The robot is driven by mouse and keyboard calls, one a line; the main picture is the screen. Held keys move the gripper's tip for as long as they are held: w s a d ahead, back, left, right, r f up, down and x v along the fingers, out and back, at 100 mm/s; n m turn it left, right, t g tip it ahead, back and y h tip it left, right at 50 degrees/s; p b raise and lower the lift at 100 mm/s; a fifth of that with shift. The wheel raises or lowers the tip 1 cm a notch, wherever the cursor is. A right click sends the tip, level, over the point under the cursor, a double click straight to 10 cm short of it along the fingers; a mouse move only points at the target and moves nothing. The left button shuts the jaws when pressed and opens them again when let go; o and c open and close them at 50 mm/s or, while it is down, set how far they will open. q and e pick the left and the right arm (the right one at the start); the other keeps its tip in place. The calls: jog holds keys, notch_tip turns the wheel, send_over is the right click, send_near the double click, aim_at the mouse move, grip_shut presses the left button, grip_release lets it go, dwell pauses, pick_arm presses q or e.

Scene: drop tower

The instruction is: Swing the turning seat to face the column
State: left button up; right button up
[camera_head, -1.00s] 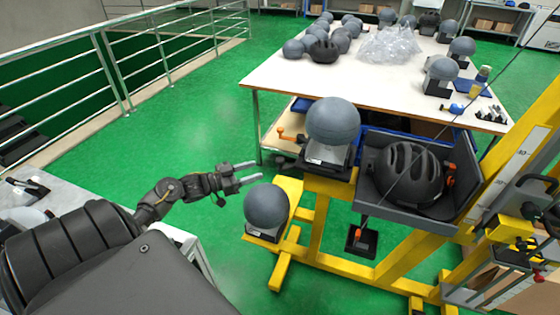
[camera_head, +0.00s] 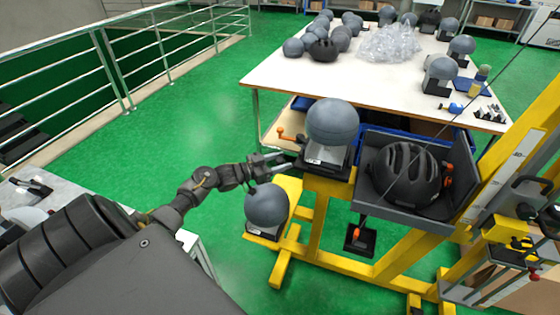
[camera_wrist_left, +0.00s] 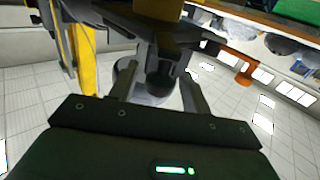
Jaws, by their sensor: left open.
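The turning seat (camera_head: 325,158) is a black block on top of the yellow frame, with a grey dome (camera_head: 332,120) resting on it. An orange-handled lever (camera_head: 289,136) sticks out to its left; it also shows in the left wrist view (camera_wrist_left: 238,62). The column (camera_head: 515,160) is the slanted yellow mast with a white scale at the right. My left gripper (camera_head: 280,160) is open just left of the seat, fingers pointing at it. In the left wrist view, a dark rounded part (camera_wrist_left: 160,75) shows between the fingers; contact cannot be told. My right gripper is out of view.
A second grey dome (camera_head: 266,206) stands on a low yellow foot just below my left gripper. A black helmet (camera_head: 408,174) lies in a grey tray right of the seat. A white table (camera_head: 300,80) with several domes stands behind. Green floor is open at left.

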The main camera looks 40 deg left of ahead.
pick_arm(q)
grip_shut()
dwell(0.4)
jog(key=shift+d, duration=0.1)
